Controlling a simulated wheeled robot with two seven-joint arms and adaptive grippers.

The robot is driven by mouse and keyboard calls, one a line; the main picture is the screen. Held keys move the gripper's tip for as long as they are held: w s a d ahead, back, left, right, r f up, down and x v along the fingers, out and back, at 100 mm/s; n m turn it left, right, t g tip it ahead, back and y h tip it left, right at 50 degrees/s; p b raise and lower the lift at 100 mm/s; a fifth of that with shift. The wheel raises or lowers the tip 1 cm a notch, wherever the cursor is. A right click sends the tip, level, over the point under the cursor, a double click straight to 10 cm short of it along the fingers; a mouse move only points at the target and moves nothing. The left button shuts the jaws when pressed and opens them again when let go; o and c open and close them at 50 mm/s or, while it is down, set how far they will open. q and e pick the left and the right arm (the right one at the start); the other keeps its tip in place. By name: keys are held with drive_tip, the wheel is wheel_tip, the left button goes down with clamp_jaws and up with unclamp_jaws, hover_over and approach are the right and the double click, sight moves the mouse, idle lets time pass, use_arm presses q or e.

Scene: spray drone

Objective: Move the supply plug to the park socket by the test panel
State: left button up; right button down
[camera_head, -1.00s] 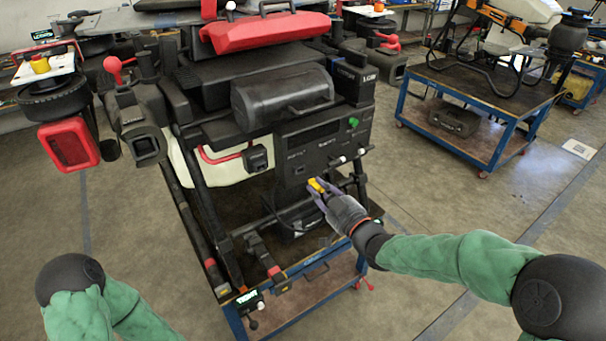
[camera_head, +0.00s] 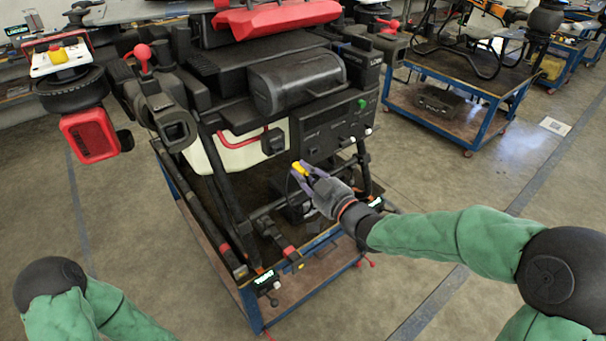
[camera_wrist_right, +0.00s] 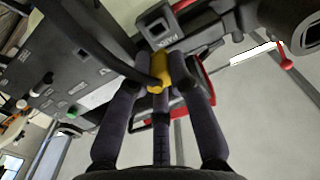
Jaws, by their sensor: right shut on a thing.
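The yellow supply plug (camera_head: 301,169) is between the fingertips of my right gripper (camera_head: 306,174). It also shows in the right wrist view (camera_wrist_right: 160,70), with a black cable (camera_wrist_right: 88,28) running to it. My right gripper is shut on it, in front of and below the dark test panel (camera_head: 338,132). The park socket, a black square block (camera_head: 273,141), is up and left of the plug. In the right wrist view the socket (camera_wrist_right: 157,25), marked PARK, is just beyond the plug, apart from it in the picture. My left gripper is out of view.
The drone's cart (camera_head: 300,283) has blue rails and carries a dark frame around the work area. A red handle bar (camera_head: 238,141) and pale tank (camera_head: 220,155) are left of the socket.

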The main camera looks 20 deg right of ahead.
drive_tip(key=shift+d, duration=0.2)
drive_tip(key=shift+a+b, duration=0.15)
drive_tip(key=shift+b, duration=0.2)
drive_tip(key=shift+b+x, duration=0.65)
drive_tip(key=shift+x, duration=2.25)
drive_tip(key=shift+b, duration=0.8)
drive_tip(key=shift+x, duration=1.25)
drive_tip(key=c, duration=1.1)
unclamp_jaws()
drive_tip(key=shift+o, duration=0.2)
